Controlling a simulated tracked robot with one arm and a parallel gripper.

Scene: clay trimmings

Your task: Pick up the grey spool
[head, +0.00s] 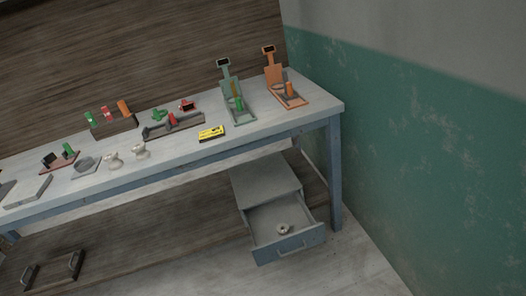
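Two small pale, spool-shaped pieces stand side by side near the front edge of the workbench, a left one (113,160) and a right one (140,151). Both look off-white to beige. A small pale round piece (283,229) with a dark centre lies in the open drawer (265,222) below the bench. It may be a spool seen from its end. I cannot tell for sure which of these is the grey spool. My gripper is not in view.
The bench (215,155) also bears a grey faceted dish (86,164), a yellow box (211,132), a green stand (232,95) and an orange stand (283,80). A dark handled tray (53,270) is at lower left. A green wall (420,150) closes the right side.

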